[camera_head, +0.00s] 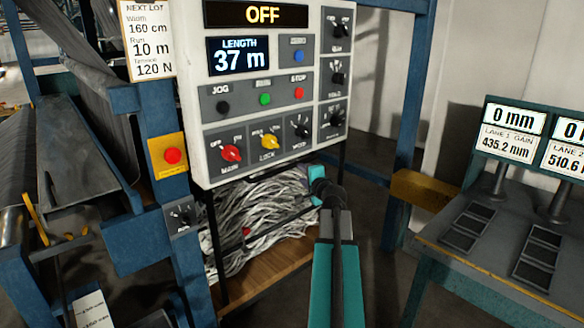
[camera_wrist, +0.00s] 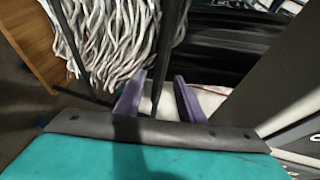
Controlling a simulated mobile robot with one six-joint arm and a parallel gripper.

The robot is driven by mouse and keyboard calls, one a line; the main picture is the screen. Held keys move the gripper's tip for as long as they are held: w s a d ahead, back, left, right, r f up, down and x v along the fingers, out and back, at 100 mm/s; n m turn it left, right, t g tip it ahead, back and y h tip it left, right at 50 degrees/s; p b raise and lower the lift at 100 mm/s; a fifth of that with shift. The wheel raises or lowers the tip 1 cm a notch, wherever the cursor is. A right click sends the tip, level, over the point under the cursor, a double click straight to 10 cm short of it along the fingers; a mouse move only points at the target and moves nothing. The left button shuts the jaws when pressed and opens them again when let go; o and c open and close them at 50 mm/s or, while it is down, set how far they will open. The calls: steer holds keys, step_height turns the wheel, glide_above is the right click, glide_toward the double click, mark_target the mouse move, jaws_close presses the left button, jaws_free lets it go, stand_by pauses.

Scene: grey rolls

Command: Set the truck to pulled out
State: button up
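The truck (camera_head: 264,283) appears to be the low wooden deck with thin black posts, under the control panel. It bears a heap of pale strands (camera_head: 262,222). It stands between the blue frame posts, partly hidden by the panel and my arm. In the wrist view its wooden edge (camera_wrist: 28,42) shows at the upper left, beside the strands. My gripper (camera_head: 318,186) is at the truck's right side, mostly hidden by my wrist. In the wrist view its purple fingers (camera_wrist: 158,98) are apart, with a black upright bar (camera_wrist: 172,45) running between them. I cannot tell whether they touch it.
The control panel (camera_head: 262,95) hangs just above the truck and reads OFF and 37 m. A blue machine frame (camera_head: 160,200) with a roll stands at left. A measuring bench (camera_head: 500,250) with displays stands at right. Dark floor is clear between truck and bench.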

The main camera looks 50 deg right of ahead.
mark_target(293, 167)
steer(key=shift+p+x, duration=0.85)
steer(key=shift+x, duration=5.8)
jaws_close()
